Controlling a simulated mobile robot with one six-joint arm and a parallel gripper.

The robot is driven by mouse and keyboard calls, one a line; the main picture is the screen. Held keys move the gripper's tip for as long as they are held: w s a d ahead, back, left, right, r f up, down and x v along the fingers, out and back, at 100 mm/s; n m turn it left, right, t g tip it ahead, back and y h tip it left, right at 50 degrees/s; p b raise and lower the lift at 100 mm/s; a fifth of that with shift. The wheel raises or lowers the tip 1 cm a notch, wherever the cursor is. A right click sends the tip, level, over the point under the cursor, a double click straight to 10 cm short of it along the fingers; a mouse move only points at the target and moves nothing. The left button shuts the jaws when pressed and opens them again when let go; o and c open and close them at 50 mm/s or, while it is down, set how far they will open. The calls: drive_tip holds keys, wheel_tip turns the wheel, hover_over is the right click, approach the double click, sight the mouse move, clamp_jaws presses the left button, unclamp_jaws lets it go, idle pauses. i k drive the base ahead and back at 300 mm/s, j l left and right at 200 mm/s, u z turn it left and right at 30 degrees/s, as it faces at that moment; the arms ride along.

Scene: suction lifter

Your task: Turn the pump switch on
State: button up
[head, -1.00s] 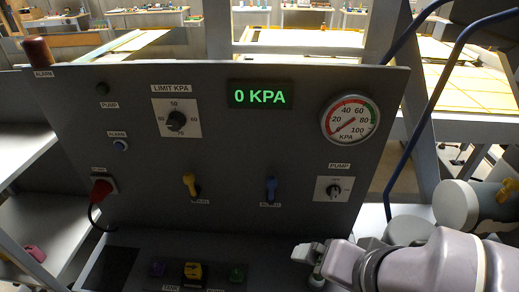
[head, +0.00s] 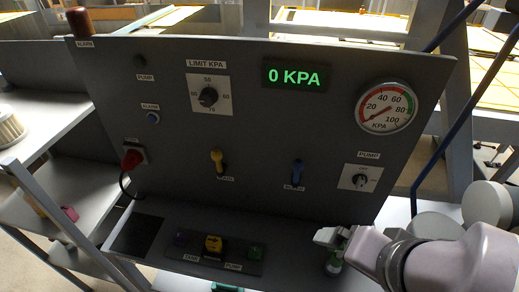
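The pump switch (head: 360,180) is a small dark rotary knob on a white square plate, under a PUMP label at the panel's lower right. The knob's exact angle is too small to read. My gripper (head: 326,238) is below and slightly left of the switch, in front of the panel's lower edge, apart from the switch. Its fingertips are seen from the side, and I cannot tell how far apart they are. The green display (head: 297,77) reads 0 KPA. The round gauge (head: 386,107) has its needle near the low end. The PUMP lamp (head: 140,60) at upper left looks dark.
A button box (head: 212,248) sits on the ledge.

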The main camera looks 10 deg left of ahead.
sight(359, 180)
drive_tip(key=i+j, duration=0.1)
drive_tip(key=j, duration=0.35)
drive_tip(key=i+j+z, duration=0.1)
drive_tip(key=j, duration=0.8)
drive_tip(key=i+z, duration=0.05)
